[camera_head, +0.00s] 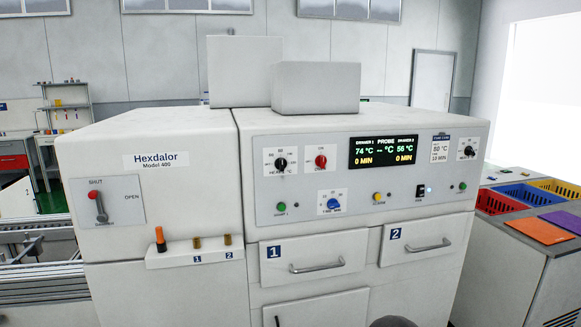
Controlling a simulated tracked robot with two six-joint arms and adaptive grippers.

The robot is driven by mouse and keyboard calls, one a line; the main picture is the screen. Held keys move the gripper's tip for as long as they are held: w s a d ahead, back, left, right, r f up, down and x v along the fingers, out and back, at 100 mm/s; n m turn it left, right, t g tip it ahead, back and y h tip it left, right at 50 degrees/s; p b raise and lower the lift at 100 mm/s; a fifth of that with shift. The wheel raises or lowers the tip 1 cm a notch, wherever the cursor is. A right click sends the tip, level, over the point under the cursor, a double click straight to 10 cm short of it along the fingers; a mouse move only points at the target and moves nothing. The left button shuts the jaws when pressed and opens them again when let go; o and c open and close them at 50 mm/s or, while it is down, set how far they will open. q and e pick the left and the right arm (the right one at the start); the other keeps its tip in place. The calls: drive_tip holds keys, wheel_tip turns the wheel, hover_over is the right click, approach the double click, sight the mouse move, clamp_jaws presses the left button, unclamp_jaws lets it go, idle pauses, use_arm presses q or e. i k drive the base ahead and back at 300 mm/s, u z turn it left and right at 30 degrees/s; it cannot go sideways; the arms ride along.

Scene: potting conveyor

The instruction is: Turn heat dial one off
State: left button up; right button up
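The white Hexdalor Model 400 machine (158,210) fills the middle of the view. On its control panel (300,190) a black dial (281,163) sits at the upper left, with a label below that seems to read heat. A red dial (321,161) is to its right, and a second black dial (468,152) is at the far right. The small print and exact pointer positions are too small to read surely. The display (382,151) shows 74 °C on the left, 56 °C on the right and 0 MIN under each. Neither gripper is visible.
A blue dial (334,204) and several buttons are lower on the panel. Drawers one (316,268) and two (425,246) are closed below. A small shelf (195,257) with an orange-and-black tool sticks out at left. Coloured bins (497,201) stand at right. A dark rounded shape is at the bottom edge.

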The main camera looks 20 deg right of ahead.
sight(281, 163)
drive_tip(key=i, duration=0.9)
drive_tip(key=u, duration=0.05)
